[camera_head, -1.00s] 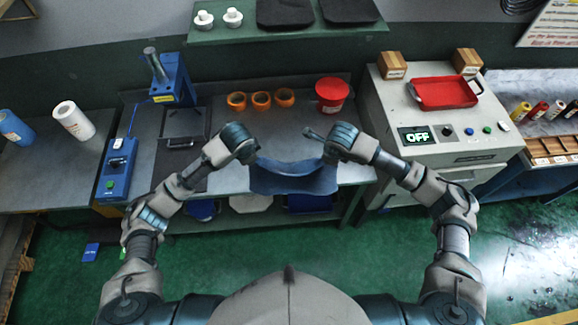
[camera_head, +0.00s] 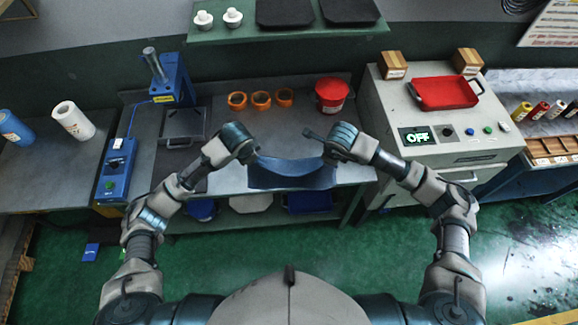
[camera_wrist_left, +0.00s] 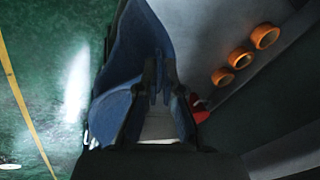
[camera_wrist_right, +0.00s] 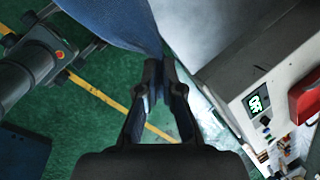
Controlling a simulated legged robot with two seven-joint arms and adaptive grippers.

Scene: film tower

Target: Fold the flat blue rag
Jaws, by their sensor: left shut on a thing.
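The blue rag (camera_head: 290,176) hangs between my two grippers at the front edge of the metal bench, its top edge sagging in the middle. My left gripper (camera_head: 254,158) is shut on its left end; in the left wrist view the rag (camera_wrist_left: 125,60) drapes around the fingers (camera_wrist_left: 160,85). My right gripper (camera_head: 328,158) is at its right end; in the right wrist view its fingers (camera_wrist_right: 162,75) are close together with the rag's edge (camera_wrist_right: 120,20) running up to them. The rag's lower part hangs free.
On the bench (camera_head: 230,180), behind the rag, are three orange rings (camera_head: 261,99) and a red tub (camera_head: 332,94). A blue press (camera_head: 172,80) stands left. A grey cabinet (camera_head: 440,110) with a red tray (camera_head: 445,92) stands right.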

